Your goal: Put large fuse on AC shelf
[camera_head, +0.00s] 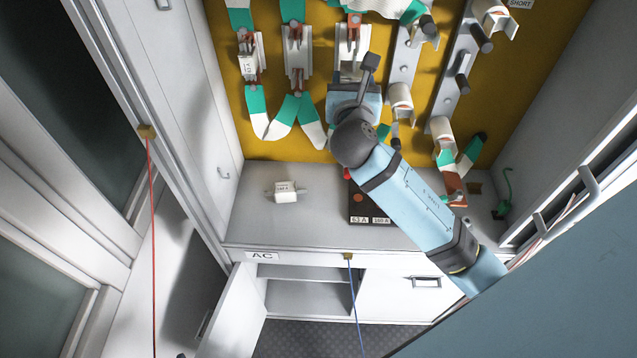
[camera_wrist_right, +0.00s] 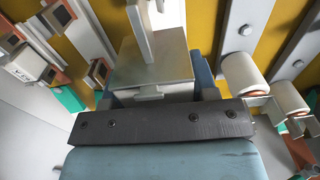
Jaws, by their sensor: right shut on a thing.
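A white fuse (camera_head: 286,191) with a printed label and metal end tabs lies on the left of the grey shelf (camera_head: 330,238), whose front edge bears the AC label (camera_head: 263,256). My right gripper (camera_head: 368,68) is at the third fuse holder from the left on the yellow panel, above and to the right of that fuse. Another white fuse (camera_head: 248,66) sits in the leftmost holder. My left gripper is not in view.
A dark tester box (camera_head: 368,213) marked 63 A and 160 A stands on the shelf, partly under my right arm. Brackets with white insulators (camera_head: 401,98) stand to the right of the gripper. The shelf's left part is clear around the fuse.

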